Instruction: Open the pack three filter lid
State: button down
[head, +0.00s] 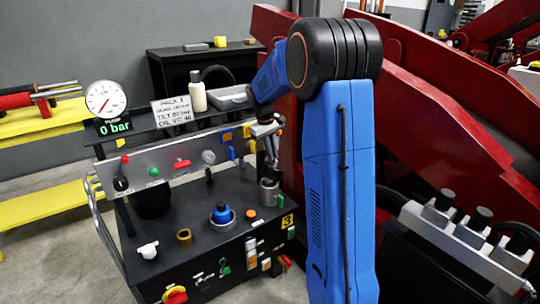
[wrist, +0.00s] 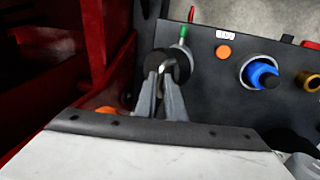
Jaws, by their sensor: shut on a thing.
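Pack three is the dark-topped hydraulic unit (head: 200,195) with a yellow 3 label (head: 287,220) on its right corner. A grey cylindrical filter housing (head: 269,194) stands at its right rear, below my gripper (head: 268,150). In the wrist view my gripper (wrist: 163,78) points down with its two grey fingers close together at a dark round top (wrist: 181,66), which appears to be the filter lid. The fingers are shut on it. They hide much of the lid, and I cannot tell whether it is seated or raised.
A blue cap (head: 221,212), a brass ring (head: 184,236) and an orange button (head: 251,213) sit on the unit's top. Large red beams (head: 430,110) stand close on the right. A gauge (head: 106,99) reads 0 bar.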

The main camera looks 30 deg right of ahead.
jog(key=c, duration=1.8)
grip_release()
jog(key=shift+f, duration=0.25)
jog(key=shift+c, duration=0.2)
jog(key=shift+r, duration=0.1)
jog(key=a+r, duration=0.3)
jog(key=r, duration=1.4)
jog(key=shift+a, duration=0.15)
